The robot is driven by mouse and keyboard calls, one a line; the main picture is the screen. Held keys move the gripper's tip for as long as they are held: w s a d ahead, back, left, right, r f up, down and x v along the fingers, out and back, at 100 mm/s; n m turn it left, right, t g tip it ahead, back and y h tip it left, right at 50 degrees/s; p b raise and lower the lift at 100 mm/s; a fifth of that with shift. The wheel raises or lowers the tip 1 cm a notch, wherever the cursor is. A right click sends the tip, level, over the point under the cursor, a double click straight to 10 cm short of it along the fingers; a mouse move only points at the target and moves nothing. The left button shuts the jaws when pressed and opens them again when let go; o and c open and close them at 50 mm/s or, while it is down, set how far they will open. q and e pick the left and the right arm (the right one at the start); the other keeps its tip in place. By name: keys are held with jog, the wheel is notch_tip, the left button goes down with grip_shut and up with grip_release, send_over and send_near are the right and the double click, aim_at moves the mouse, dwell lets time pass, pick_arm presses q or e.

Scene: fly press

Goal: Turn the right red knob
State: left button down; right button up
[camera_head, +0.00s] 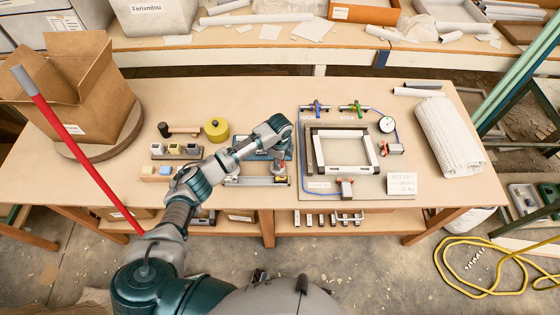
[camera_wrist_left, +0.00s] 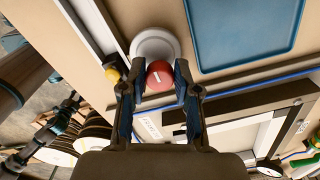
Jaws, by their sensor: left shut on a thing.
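A round red knob (camera_wrist_left: 159,76) with a white mark shows in the left wrist view, in front of a white round base (camera_wrist_left: 152,42). My left gripper (camera_wrist_left: 157,92) has its two dark fingers on either side of the knob and is shut on it. In the head view, my left gripper (camera_head: 279,158) points down at the middle of the table, just left of the fixture board. It largely hides the knob there. My right gripper is not in view.
The fixture board (camera_head: 400,196) carries a black and white frame (camera_head: 317,153), red clamps and a dial gauge (camera_head: 386,124). A yellow-green round container (camera_head: 217,130) and small blocks lie left. A cardboard box (camera_head: 75,80) stands far left, a white roll (camera_head: 447,137) right.

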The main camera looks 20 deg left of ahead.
pick_arm(q)
jog(key=shift+d, duration=0.3)
jog(key=n+p, duration=0.1)
jog(key=p, duration=0.2)
jog(key=shift+r+n, duration=0.3)
jog(key=shift+n, duration=0.1)
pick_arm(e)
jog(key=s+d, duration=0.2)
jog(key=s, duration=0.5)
pick_arm(q)
jog(key=n+p, duration=0.6)
jog(key=shift+d+p, duration=0.15)
jog(key=shift+p, duration=0.25)
jog(key=n+p, duration=0.3)
jog(key=n, duration=0.2)
jog(key=shift+w+n+p, duration=0.1)
jog(key=shift+n+p, duration=0.2)
jog(key=shift+p, duration=0.05)
jog(key=shift+w+n+p, duration=0.15)
jog(key=shift+n+p, duration=0.8)
jog(key=shift+n, duration=1.25)
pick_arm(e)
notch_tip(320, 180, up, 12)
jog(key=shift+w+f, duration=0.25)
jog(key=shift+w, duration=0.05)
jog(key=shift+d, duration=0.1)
